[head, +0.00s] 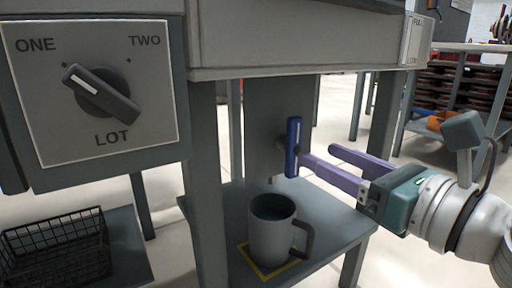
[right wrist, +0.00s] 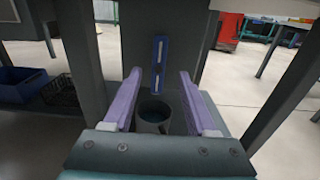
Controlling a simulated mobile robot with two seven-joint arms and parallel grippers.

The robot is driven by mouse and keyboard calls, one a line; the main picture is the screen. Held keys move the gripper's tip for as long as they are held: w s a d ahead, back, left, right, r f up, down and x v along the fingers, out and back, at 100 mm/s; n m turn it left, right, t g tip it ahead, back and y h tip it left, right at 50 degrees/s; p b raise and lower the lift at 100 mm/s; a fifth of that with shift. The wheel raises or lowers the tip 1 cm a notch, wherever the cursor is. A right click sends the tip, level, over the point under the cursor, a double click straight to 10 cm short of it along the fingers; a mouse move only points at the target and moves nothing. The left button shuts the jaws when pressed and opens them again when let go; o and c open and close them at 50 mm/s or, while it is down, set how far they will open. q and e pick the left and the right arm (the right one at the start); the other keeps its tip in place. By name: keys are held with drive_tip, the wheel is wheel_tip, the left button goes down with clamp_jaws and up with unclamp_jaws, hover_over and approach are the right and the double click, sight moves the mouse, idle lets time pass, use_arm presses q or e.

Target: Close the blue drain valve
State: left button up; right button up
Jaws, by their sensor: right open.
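The blue drain valve (head: 293,147) is a blue lever handle with a pale stripe on the grey panel above the lower shelf. It stands upright in the head view. It also shows upright, slightly tilted, in the right wrist view (right wrist: 158,64). My right gripper (head: 318,162) has purple fingers and comes in from the right. It is open, with its fingertips close to the lever. In the right wrist view the lever lies ahead, between the two spread fingers (right wrist: 162,78). I cannot tell whether a finger touches it. My left gripper is not in view.
A grey mug (head: 271,232) with dark liquid stands below the valve on a yellow-outlined square on the shelf (head: 226,205). A selector knob (head: 101,91) sits on a plate at the upper left. A black wire basket (head: 57,248) is at the lower left. Table legs flank the valve.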

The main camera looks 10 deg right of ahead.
sight(297, 144)
drive_tip(key=b+x, duration=0.1)
drive_tip(key=x, duration=0.4)
drive_tip(key=shift+w+a, duration=0.1)
drive_tip(key=shift+a, duration=0.05)
clamp_jaws()
idle(0.4)
